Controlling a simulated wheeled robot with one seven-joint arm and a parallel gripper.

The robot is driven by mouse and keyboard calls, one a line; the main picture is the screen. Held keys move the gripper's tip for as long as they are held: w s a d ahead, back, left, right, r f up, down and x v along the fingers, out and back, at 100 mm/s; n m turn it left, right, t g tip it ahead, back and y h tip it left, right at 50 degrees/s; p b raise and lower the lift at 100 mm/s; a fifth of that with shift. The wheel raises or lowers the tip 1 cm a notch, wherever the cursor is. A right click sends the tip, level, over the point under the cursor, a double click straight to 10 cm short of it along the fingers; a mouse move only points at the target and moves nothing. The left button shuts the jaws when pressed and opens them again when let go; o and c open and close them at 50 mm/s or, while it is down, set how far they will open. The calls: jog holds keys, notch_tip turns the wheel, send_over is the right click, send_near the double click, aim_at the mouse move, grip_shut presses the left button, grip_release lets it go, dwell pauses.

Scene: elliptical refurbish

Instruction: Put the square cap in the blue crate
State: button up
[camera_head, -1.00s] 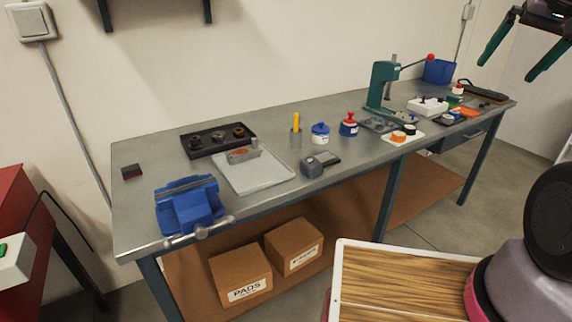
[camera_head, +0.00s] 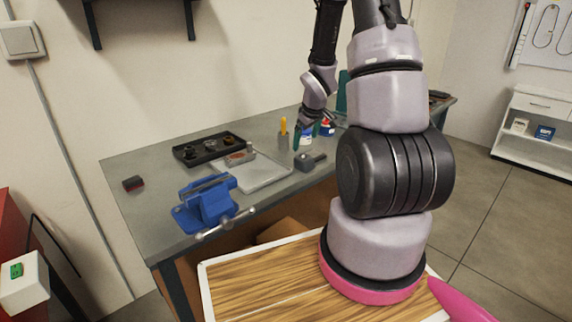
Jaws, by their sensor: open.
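My gripper (camera_head: 305,134) hangs low over the workbench (camera_head: 140,197), at the end of my arm, by the small jars. Its teal fingers are apart, and I see nothing held between them. I cannot make out the square cap; that part of the bench is small and partly covered by my arm. The blue crate is hidden behind my arm in the current view; the earlier view shows a blue bin at the bench's far right end.
A blue vise (camera_head: 208,205) stands at the bench's front left. A black tray (camera_head: 185,160) with round parts, a pale flat tray (camera_head: 266,177), a yellow-topped item (camera_head: 284,126) and a dark-headed tool (camera_head: 304,163) lie near the middle. A red-and-black block (camera_head: 133,183) sits at left.

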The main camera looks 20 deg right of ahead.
send_over(303, 157)
jog(key=s, duration=0.1)
jog(key=f, duration=0.4)
jog(key=shift+s+a, duration=0.1)
jog(key=shift+a, duration=0.15)
jog(key=shift+s+f+x, duration=0.1)
jog(key=shift+s+x, duration=0.05)
jog(key=shift+x, duration=0.75)
jog(key=shift+s+f+x, duration=0.1)
jog(key=shift+s+x, duration=0.05)
jog(key=shift+x, duration=0.75)
jog(key=shift+s+f+x, duration=0.1)
jog(key=shift+s+x, duration=0.1)
jog(key=shift+x, duration=0.7)
jog(key=shift+d, duration=0.1)
jog(key=c, duration=1.4)
jog(key=shift+o, duration=0.2)
jog(key=shift+r, duration=0.1)
jog(key=shift+r, duration=0.1)
